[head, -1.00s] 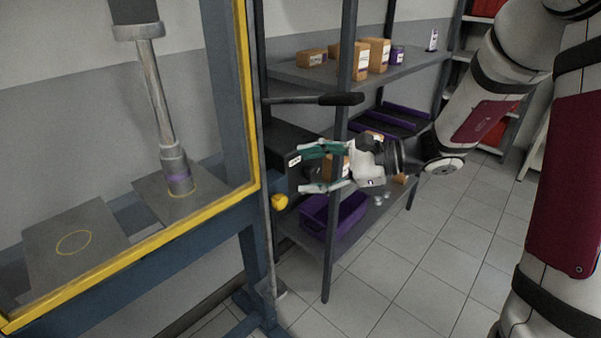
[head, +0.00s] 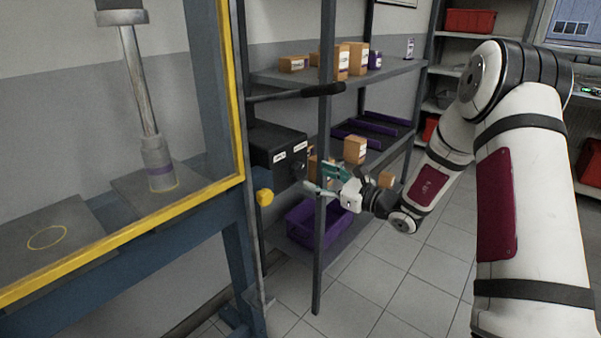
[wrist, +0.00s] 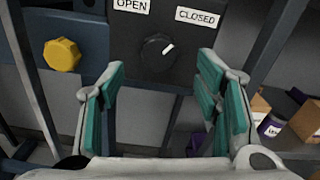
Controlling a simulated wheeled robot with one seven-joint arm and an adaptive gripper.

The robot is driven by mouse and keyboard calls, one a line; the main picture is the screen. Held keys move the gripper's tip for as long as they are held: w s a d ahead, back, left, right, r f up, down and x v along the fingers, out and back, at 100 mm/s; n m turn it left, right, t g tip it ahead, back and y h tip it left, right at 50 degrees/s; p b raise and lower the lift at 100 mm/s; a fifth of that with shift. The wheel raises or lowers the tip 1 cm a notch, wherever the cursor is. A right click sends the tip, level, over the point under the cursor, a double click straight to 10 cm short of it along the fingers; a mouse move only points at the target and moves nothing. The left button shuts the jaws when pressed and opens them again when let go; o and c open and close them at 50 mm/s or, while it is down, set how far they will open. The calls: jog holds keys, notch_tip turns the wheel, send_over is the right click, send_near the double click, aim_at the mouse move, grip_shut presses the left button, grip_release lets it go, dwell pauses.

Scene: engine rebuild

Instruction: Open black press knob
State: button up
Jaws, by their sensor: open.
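The black press knob (wrist: 157,52) is on the front of a dark control box (head: 262,140), in the upper middle of the wrist view. Its white pointer mark slants up and right, toward the CLOSED label (wrist: 198,16); the OPEN label (wrist: 131,5) is at upper left. My gripper (wrist: 160,78) is open and empty, its teal-padded fingers left and right of the knob's line, with the knob just beyond the tips. In the head view my gripper (head: 318,180) is right of and slightly below the box; contact with the knob cannot be told.
A yellow knob (wrist: 62,55) is left of the control box. A black lever (head: 295,93) sticks out above it. The yellow-edged press frame (head: 233,120) stands at left. A shelf post (head: 325,130), cartons (head: 355,150) and a purple bin (head: 312,222) are close to my gripper.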

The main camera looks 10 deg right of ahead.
aim_at(301, 170)
jog(key=x, duration=0.7)
jog(key=shift+c, duration=0.6)
jog(key=shift+b, duration=0.3)
jog(key=c, duration=1.1)
